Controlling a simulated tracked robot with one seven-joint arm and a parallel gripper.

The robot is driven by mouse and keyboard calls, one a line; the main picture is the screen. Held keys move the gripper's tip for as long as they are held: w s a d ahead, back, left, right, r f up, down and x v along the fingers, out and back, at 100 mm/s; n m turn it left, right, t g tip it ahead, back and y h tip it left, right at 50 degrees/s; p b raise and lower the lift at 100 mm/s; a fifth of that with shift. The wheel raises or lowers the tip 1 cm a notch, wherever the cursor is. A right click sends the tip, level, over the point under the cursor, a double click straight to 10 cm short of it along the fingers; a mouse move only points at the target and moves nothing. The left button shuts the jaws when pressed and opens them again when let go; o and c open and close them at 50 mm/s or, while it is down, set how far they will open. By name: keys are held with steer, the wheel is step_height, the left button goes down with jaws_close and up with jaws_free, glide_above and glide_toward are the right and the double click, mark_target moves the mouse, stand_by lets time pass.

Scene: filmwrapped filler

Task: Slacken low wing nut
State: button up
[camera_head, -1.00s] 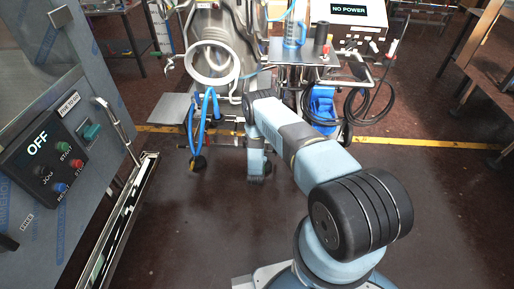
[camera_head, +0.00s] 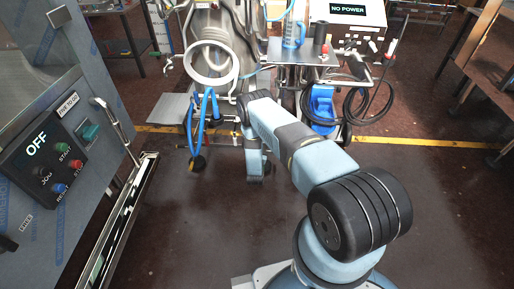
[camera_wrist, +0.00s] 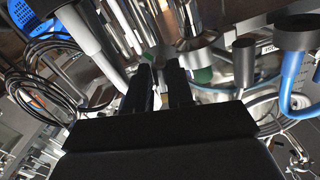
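My gripper (camera_wrist: 162,72) shows in the wrist view as two black fingers standing apart with a narrow gap, and I see nothing clamped between them. Shiny metal pipes (camera_wrist: 128,22) and a grey round fitting (camera_wrist: 200,50) with a green part below it lie just beyond the fingertips. I cannot make out the low wing nut in either view; it may be hidden or too small. In the head view my arm reaches toward the steel filler machine (camera_head: 230,22), and my gripper cannot be picked out there.
A coiled white hose (camera_head: 188,66) and blue hoses (camera_head: 215,118) hang near my forearm. A small metal table (camera_head: 283,55) with a blue jug (camera_head: 294,33) stands behind. Black cable loops (camera_head: 388,105) hang right. A control panel (camera_head: 45,160) reading OFF stands left. The floor is clear at right.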

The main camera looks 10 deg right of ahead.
steer(key=shift+o, duration=1.4)
steer(key=shift+w+r, duration=0.25)
steer(key=shift+w, duration=0.1)
steer(key=shift+s, duration=0.1)
steer(key=shift+s+a+f, duration=0.1)
steer(key=shift+a+f, duration=0.05)
steer(key=shift+v, duration=6.8)
